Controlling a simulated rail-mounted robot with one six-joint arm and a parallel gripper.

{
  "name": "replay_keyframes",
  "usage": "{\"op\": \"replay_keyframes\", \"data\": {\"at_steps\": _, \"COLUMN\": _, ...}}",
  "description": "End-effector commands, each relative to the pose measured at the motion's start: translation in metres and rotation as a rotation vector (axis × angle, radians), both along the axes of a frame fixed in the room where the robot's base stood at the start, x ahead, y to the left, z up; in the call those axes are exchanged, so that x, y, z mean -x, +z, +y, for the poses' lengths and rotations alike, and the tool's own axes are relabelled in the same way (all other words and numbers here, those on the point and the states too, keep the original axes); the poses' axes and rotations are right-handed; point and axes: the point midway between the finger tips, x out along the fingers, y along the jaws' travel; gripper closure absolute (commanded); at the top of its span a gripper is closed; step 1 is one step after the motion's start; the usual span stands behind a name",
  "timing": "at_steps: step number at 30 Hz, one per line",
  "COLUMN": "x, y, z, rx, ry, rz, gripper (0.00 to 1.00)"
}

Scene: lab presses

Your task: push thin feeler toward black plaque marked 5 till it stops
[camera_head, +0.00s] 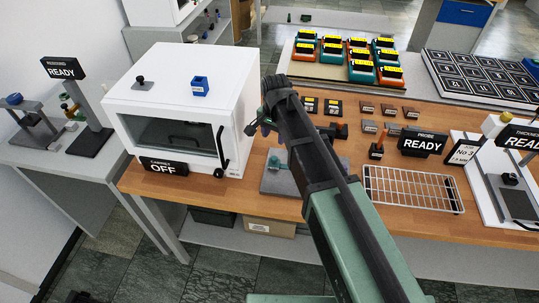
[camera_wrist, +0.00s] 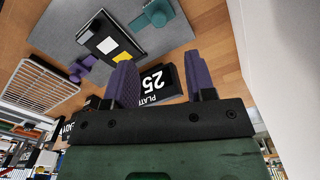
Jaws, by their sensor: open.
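My gripper (camera_wrist: 163,85) is open, with purple ribbed fingers apart and nothing seen between them at fingertip level. A black plaque (camera_wrist: 156,82) with white "25" and lettering like "PLATEN" appears upside down between and beyond the fingers in the wrist view. I cannot make out a plaque reading only 5. No thin feeler can be told for sure. A grey plate (camera_wrist: 62,38) carries a teal part, a dark block with white and yellow labels, and a small purple piece. In the head view the plate (camera_head: 272,184) is partly hidden behind my arm.
A white cabinet (camera_head: 170,100) marked OFF stands left of my gripper. A wire rack (camera_head: 411,190), a READY probe sign (camera_head: 423,142) and an orange-handled tool (camera_head: 377,146) are to the right. A tray of black numbered tiles (camera_head: 487,76) and several coloured boxes are behind.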

Motion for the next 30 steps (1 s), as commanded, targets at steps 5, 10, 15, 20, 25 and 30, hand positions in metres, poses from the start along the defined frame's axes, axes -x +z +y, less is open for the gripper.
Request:
{"op": "replay_keyframes", "data": {"at_steps": 5, "x": 0.000, "y": -0.036, "z": 0.000, "rx": 0.000, "ry": 0.001, "rz": 0.000, "gripper": 0.50}}
{"op": "replay_keyframes", "data": {"at_steps": 10, "x": 0.000, "y": -0.078, "z": 0.000, "rx": 0.000, "ry": 0.002, "rz": 0.000, "gripper": 0.50}}
{"op": "replay_keyframes", "data": {"at_steps": 15, "x": 0.000, "y": -0.105, "z": -0.001, "rx": 0.000, "ry": 0.002, "rz": 0.000, "gripper": 0.50}}
{"op": "replay_keyframes", "data": {"at_steps": 20, "x": 0.000, "y": -0.106, "z": -0.001, "rx": 0.000, "ry": 0.002, "rz": 0.000, "gripper": 0.50}}
{"op": "replay_keyframes", "data": {"at_steps": 25, "x": 0.000, "y": -0.104, "z": -0.001, "rx": 0.000, "ry": 0.002, "rz": 0.000, "gripper": 0.51}}
{"op": "replay_keyframes", "data": {"at_steps": 30, "x": 0.000, "y": -0.104, "z": -0.001, "rx": 0.000, "ry": 0.002, "rz": 0.000, "gripper": 0.77}}
